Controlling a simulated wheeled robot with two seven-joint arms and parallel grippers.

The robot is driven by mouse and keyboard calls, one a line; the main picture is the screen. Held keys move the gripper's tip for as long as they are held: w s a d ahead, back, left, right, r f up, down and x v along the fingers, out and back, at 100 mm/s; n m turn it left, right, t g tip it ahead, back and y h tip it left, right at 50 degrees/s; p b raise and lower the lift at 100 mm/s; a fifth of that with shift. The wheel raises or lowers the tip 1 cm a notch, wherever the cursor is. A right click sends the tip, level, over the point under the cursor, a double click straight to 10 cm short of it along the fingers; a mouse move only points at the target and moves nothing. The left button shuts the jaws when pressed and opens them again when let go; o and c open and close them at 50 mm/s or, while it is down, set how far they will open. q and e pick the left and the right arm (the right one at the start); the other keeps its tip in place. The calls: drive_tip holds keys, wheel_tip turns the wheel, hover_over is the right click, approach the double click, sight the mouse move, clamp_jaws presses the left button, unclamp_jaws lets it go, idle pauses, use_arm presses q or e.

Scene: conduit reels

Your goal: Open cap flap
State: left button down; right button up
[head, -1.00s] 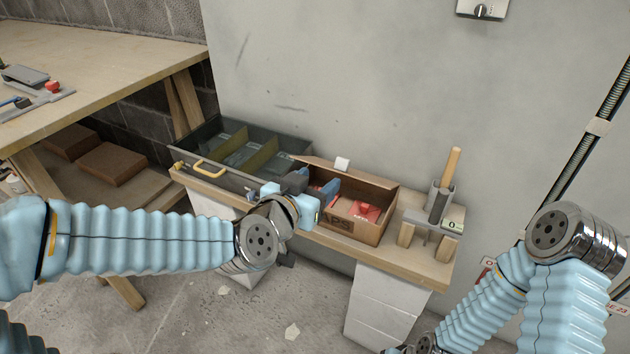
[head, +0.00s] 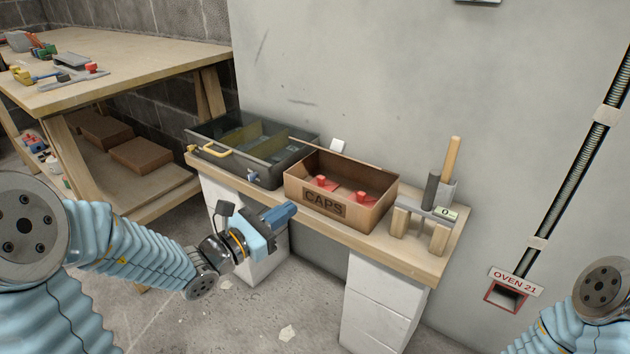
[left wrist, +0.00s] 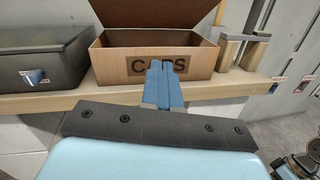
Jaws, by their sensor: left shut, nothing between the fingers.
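The cardboard caps box (head: 295,195) stands on the wooden bench, its CAPS label facing me. Its top is open, and red caps (head: 361,197) lie inside. In the left wrist view, the cap flap (left wrist: 150,14) stands up along the box's far edge, tilted back. My left gripper (head: 290,211) is shut and empty, in front of the box and left of its label, apart from it. In the left wrist view, its blue fingers (left wrist: 162,68) are together and overlap the lower label. My right arm shows at the lower right, but its gripper is out of view.
A dark divided bin (head: 262,172) with a yellow handle stands left of the box. A wooden stand (head: 421,228) with an upright handle is to its right. The bench (head: 440,262) rests on white blocks against the wall. Open floor lies in front.

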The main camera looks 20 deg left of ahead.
use_arm(q)
drive_tip(key=w+r+n+t+y, duration=0.1)
drive_tip(key=w+r, duration=0.2)
drive_tip(key=w, duration=0.2)
drive_tip(key=w+r+n+t+y+p, duration=0.1)
drive_tip(key=w+r+n, duration=0.1)
drive_tip(key=w, duration=0.4)
drive_tip(key=shift+w+r+t, duration=0.3)
drive_tip(key=shift+r+t, duration=0.1)
drive_tip(key=shift+r, duration=0.4)
use_arm(e)
drive_tip(key=shift+s+d+r, duration=0.15)
drive_tip(key=shift+d+r, duration=0.2)
drive_tip(key=shift+d, duration=0.2)
